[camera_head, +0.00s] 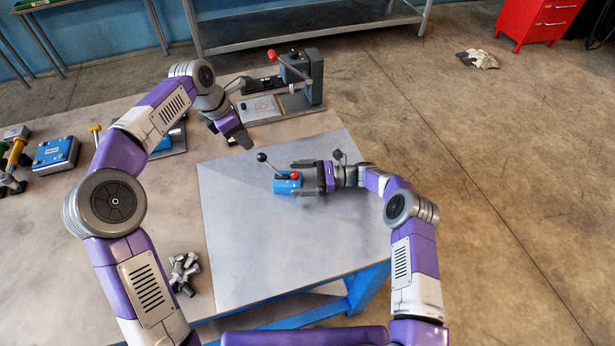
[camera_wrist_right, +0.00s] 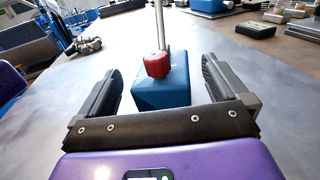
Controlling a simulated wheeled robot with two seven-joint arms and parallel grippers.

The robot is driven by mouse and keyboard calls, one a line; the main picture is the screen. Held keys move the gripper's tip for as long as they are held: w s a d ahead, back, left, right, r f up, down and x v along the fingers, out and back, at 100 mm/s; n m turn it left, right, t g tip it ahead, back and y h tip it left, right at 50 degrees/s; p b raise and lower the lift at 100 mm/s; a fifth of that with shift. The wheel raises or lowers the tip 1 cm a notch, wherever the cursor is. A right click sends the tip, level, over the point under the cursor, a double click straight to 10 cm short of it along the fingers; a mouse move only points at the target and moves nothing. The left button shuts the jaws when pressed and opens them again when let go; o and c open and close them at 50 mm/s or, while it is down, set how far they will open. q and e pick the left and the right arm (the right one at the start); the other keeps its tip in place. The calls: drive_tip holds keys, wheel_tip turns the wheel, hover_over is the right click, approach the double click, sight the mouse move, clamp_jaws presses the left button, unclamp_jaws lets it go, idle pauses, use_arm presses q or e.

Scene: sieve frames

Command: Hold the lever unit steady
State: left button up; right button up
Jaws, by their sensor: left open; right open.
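The lever unit (camera_head: 284,187) is a small blue block with a red cap and a thin lever ending in a dark ball knob. It stands on the grey sheet on the table. In the right wrist view the blue block (camera_wrist_right: 163,93) lies between the fingers, with its red cap and upright metal rod in front. My right gripper (camera_head: 297,179) is open, its fingers on either side of the unit, with visible gaps in the wrist view. My left gripper (camera_head: 241,138) is open and empty above the table, up and left of the unit, apart from it.
A grey machine with a red-knobbed lever (camera_head: 299,80) stands at the table's back. A blue box (camera_head: 56,154) and yellow-and-black tools lie at the left. Grey metal parts (camera_head: 184,271) lie at the front left. The front of the grey sheet (camera_head: 290,250) is clear.

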drive_tip(key=shift+c, duration=0.3)
drive_tip(key=c, duration=1.4)
clamp_jaws()
idle(0.4)
